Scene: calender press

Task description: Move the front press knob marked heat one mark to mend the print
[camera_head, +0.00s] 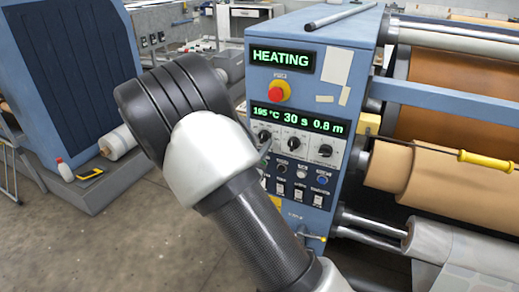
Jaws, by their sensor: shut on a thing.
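The blue press front panel (350,60) stands right of centre. Its upper display (281,57) reads HEATING. A lower display (299,120) reads 195 °C, 30 s and 0.8 m. Below it is a row of three dark knobs: left (264,136), middle (294,143) and right (326,150). The left knob sits under the 195 °C reading; their small labels and marks are too small to read. My arm crosses the foreground and covers the area left of the panel. My gripper does not show.
A red stop button (278,92) sits between the displays. Small buttons and switches (298,193) lie below the knobs. Brown rolls (445,185) and a yellow-handled tool (487,161) are at right. A blue cabinet (70,60) stands at left, with open floor (150,235) in front.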

